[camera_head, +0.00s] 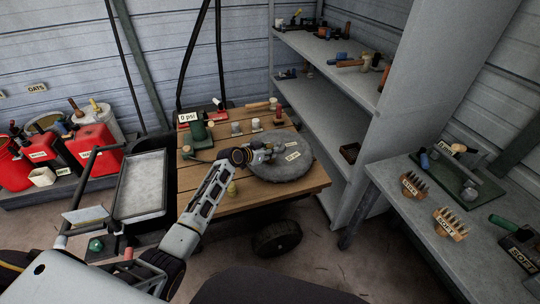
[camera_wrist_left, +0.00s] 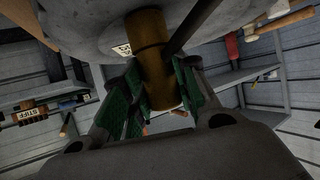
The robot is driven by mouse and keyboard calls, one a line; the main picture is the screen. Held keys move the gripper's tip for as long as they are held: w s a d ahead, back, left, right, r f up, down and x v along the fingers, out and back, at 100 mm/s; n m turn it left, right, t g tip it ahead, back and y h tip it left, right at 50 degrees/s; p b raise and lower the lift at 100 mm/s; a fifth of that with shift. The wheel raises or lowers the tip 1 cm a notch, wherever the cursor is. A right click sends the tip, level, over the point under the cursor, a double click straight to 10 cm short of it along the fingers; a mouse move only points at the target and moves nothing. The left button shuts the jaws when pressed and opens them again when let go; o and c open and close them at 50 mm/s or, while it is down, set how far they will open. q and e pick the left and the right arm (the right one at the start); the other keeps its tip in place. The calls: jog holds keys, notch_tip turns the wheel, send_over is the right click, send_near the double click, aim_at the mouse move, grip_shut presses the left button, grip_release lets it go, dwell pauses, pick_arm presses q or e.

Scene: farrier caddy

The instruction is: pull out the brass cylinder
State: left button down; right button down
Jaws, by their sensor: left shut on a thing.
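The brass cylinder (camera_wrist_left: 152,48) stands out large in the wrist view, between the green-padded fingers of my left gripper (camera_wrist_left: 158,78). The pads press on it from both sides, and a dark rod crosses close beside it. A round grey slab (camera_wrist_left: 85,28) lies right behind the cylinder; whether the cylinder is still seated in something there I cannot tell. In the head view my left gripper (camera_head: 264,153) is over the left part of the grey slab (camera_head: 288,169), which lies on the wooden cart. The cylinder is mostly hidden there. My right gripper is not in view.
The wooden cart (camera_head: 215,205) also carries a green container (camera_head: 198,131) and several small pots and tools at its back. Grey shelves (camera_head: 325,95) stand behind it. A bench (camera_head: 395,200) with brushes is at right; red cans (camera_head: 92,143) and a black tray are at left.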

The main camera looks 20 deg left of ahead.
pick_arm(q)
jog(key=shift+r, duration=0.2)
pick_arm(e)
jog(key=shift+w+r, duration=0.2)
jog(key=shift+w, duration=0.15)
pick_arm(q)
jog(key=shift+r+p, duration=0.35)
jog(key=shift+p, duration=0.05)
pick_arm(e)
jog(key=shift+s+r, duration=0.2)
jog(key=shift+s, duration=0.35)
pick_arm(q)
jog(key=shift+r, duration=0.2)
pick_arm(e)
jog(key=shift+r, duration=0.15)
pick_arm(q)
jog(key=shift+r, duration=0.1)
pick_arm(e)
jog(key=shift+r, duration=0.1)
pick_arm(q)
jog(key=shift+r+p, duration=0.15)
jog(key=shift+p, duration=0.2)
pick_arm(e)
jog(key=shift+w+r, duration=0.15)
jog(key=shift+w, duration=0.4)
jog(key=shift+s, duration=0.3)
